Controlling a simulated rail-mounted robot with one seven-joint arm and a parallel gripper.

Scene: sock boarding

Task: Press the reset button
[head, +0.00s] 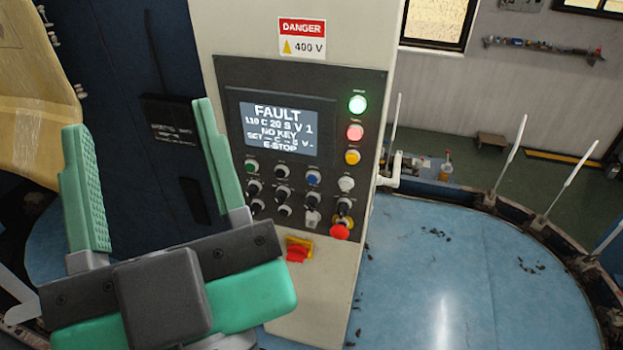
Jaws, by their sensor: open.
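The control panel (325,95) is on the front of a pale cabinet in the middle of the head view. A blue button (313,177) is in its upper button row, with a green button (250,167), a black one (282,170) and a white one (346,184). The small labels are unreadable, so I cannot confirm which is the reset button. The screen (279,129) reads "FAULT", "NO KEY" and "E-STOP". My gripper (140,118) is open and empty at the left. Its right finger overlaps the panel's left edge in the picture; contact cannot be told.
A red mushroom button (340,230) is at the panel's lower right, and a red-and-yellow switch (298,248) below the panel. Black knobs (285,191) sit between. A round blue table (430,260) with upright white rods (510,153) is at the right.

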